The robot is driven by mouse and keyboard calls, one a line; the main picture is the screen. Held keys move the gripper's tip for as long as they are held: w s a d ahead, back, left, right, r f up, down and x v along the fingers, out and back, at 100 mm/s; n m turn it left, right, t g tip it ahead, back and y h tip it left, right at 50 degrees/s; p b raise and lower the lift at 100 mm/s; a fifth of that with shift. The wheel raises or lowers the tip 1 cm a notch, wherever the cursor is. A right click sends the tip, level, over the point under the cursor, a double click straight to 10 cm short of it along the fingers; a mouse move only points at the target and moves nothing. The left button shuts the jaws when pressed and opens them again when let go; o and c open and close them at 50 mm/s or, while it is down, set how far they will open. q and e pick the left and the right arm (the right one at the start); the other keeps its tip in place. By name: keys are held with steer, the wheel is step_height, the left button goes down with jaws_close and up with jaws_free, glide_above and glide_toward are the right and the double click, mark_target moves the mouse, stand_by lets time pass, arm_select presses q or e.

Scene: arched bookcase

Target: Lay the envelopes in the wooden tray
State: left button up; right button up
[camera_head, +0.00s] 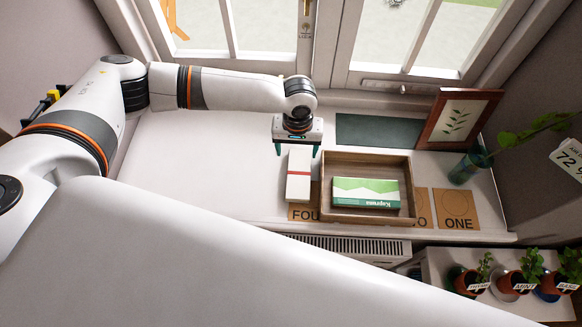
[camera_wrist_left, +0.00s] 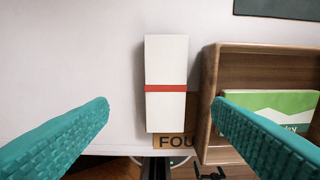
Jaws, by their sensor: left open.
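A white bundle of envelopes with a red band (camera_head: 299,186) lies on the white sill, just left of the wooden tray (camera_head: 413,190). It also shows in the left wrist view (camera_wrist_left: 166,58), with its long side running up the picture. The tray, whose near left wall shows in the left wrist view (camera_wrist_left: 205,108), holds a green and white box (camera_head: 365,194). My left gripper (camera_head: 298,150) is open and empty at the far end of the bundle in the head view. In the left wrist view its teal fingers stand wide, one on each side of the bundle. My right gripper is not in view.
Brown cards marked FOU (camera_head: 303,214) and ONE (camera_head: 456,208) lie beside the tray. The sill's left part is bare.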

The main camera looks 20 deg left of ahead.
arm_select(q)
glide_above(299, 173)
steer(key=f, duration=0.4)
steer(key=shift+w+f, duration=0.3)
steer(key=shift+f, duration=0.1)
steer(key=shift+a+f, duration=0.1)
steer(key=shift+f, duration=0.5)
steer(key=shift+s+f+p, duration=0.2)
steer(key=shift+f+p, duration=0.1)
steer(key=shift+p, duration=0.05)
step_height(299, 173, down, 4)
steer(key=shift+s+r, duration=0.15)
steer(key=shift+f, duration=0.45)
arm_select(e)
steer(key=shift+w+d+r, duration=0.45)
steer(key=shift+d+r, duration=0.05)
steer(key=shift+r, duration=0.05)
